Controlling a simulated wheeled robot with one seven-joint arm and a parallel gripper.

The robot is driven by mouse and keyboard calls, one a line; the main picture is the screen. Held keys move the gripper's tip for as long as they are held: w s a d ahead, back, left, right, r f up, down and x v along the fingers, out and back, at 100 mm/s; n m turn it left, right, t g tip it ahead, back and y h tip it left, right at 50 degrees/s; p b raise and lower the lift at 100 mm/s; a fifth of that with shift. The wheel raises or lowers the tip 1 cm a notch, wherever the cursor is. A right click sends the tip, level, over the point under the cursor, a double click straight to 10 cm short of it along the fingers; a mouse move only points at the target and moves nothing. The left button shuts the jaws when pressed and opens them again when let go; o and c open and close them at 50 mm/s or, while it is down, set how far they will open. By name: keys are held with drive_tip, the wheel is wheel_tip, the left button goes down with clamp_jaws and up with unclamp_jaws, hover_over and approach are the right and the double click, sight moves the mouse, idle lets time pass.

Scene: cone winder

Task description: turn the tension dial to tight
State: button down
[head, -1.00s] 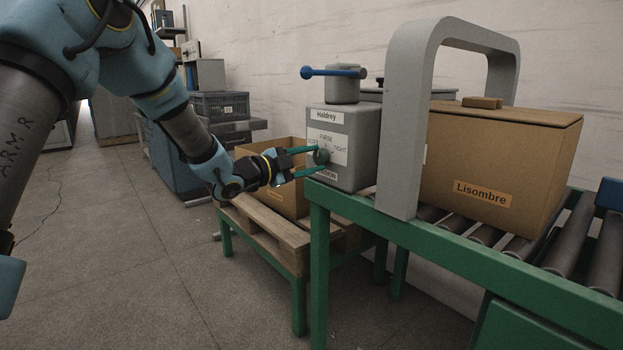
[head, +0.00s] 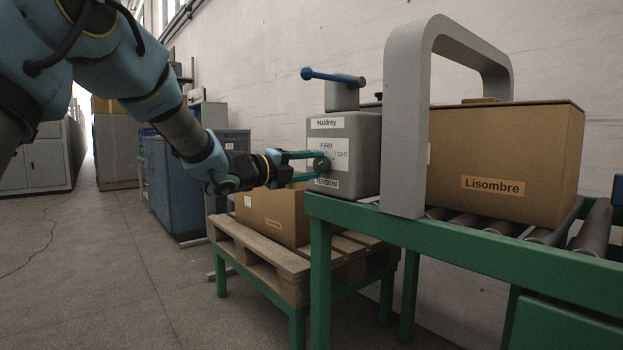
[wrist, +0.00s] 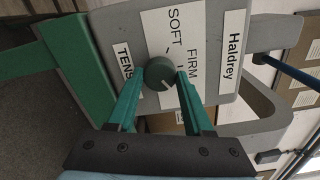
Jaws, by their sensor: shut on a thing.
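The tension dial (head: 321,164) is a round dark grey knob on the front of the grey Haldrey unit (head: 352,135). My gripper (head: 318,167) reaches it from the left, its two green fingers on either side of the knob. In the wrist view the gripper (wrist: 160,77) is shut on the dial (wrist: 159,71). A pale mark on the knob points to the lower right there, toward the TIGHT side. The label plate (wrist: 196,32) shows SOFT and FIRM; TIGHT is mostly hidden behind a finger there but readable in the head view.
The unit stands at the end of a green roller conveyor (head: 470,240), beside a grey arch (head: 404,120) and a Lisombre box (head: 540,160). A blue-handled lever (head: 333,76) tops the unit. A pallet (head: 255,258) with a carton (head: 272,215) is behind. Floor at left is clear.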

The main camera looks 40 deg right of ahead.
drive_tip(key=shift+m, duration=0.3)
drive_tip(key=shift+c, duration=1.5)
unclamp_jaws()
drive_tip(key=a+p, duration=0.1)
drive_tip(key=a, duration=0.9)
drive_tip(key=shift+w+a, duration=0.25)
drive_tip(key=shift+a, duration=0.15)
